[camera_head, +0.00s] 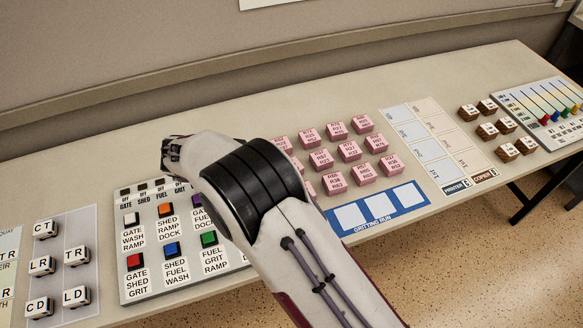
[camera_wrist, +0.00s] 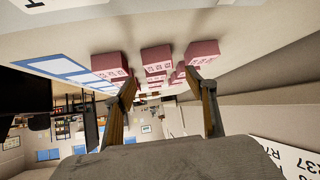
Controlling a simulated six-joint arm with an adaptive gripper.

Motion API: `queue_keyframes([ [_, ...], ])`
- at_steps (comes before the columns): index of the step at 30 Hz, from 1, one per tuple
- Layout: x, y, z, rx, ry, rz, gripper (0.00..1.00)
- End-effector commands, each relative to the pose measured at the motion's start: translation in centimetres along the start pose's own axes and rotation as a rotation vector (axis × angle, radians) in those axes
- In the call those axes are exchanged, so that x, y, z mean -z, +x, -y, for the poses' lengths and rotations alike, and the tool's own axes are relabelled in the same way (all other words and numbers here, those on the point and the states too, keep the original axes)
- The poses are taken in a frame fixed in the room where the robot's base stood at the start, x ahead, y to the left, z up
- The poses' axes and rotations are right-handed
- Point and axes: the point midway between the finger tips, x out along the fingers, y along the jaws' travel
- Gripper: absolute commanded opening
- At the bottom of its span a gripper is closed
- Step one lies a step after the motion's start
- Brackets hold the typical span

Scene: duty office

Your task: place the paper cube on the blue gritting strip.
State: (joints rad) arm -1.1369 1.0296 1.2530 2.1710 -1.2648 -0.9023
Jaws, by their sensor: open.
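The blue gritting strip (camera_head: 410,210), marked GRITTING RUN, lies near the table's front edge with several bare white squares. It also shows at the upper left of the wrist view (camera_wrist: 62,70). Several pink labelled cubes (camera_head: 349,151) stand in rows just behind it; no label I can read says paper. Several brown cubes with white tops (camera_head: 487,130) stand further right; their markings are too small to read. My gripper (camera_wrist: 161,82) is open and empty, with pink cubes (camera_wrist: 157,60) beyond its fingertips.
A button board (camera_head: 130,280) with coloured cubes lies left, partly behind my arm. A grey sheet with white letter cubes (camera_head: 42,265) is at far left. Printer and copier strips (camera_head: 455,188) lie right of the gritting strip. A board with coloured pegs (camera_head: 555,110) is at far right.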

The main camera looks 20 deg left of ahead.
Motion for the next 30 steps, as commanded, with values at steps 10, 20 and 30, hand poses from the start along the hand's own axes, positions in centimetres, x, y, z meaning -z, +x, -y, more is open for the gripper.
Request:
queue_keyframes([
  [10,0.0,1.9,0.0,0.000,0.000,0.001,0.56],
  [20,-0.1,2.1,0.0,0.000,0.000,0.001,0.56],
  [30,-0.4,5.4,-0.1,-0.002,0.000,0.001,0.56],
])
